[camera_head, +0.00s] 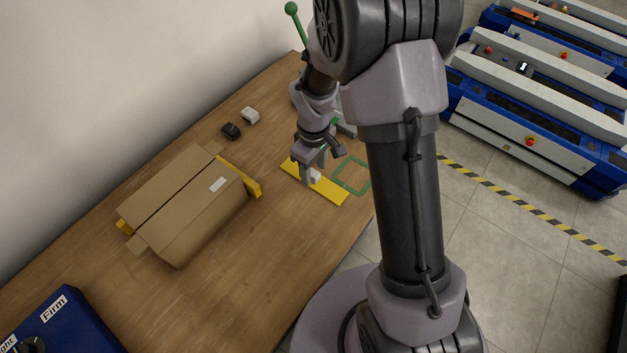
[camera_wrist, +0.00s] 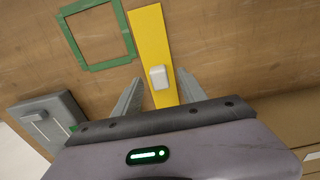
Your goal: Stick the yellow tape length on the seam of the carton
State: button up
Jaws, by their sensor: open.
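The yellow tape length (camera_head: 330,190) lies flat on the wooden table, right of the carton. A small white block (camera_head: 316,175) sits on it; the tape (camera_wrist: 149,30) and block (camera_wrist: 158,77) also show in the wrist view. My gripper (camera_head: 308,177) is open just over the tape. In the wrist view its fingers (camera_wrist: 160,78) stand on either side of the block, with visible gaps. The brown carton (camera_head: 185,215) lies closed on the table, with a dark seam along its top and a white label. I see no tape on the seam.
Yellow pieces (camera_head: 246,184) stand at the carton's ends. A green square outline (camera_head: 340,184) is marked right of the tape. A black item (camera_head: 231,131) and a white item (camera_head: 250,115) lie behind the carton. A blue box (camera_head: 62,322) stands front left. A grey device (camera_wrist: 45,121) is near the table edge.

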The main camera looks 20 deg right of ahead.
notch_tip(320, 180, down, 2)
jog(key=shift+f, duration=0.15)
jog(key=shift+c, duration=1.1)
grip_shut()
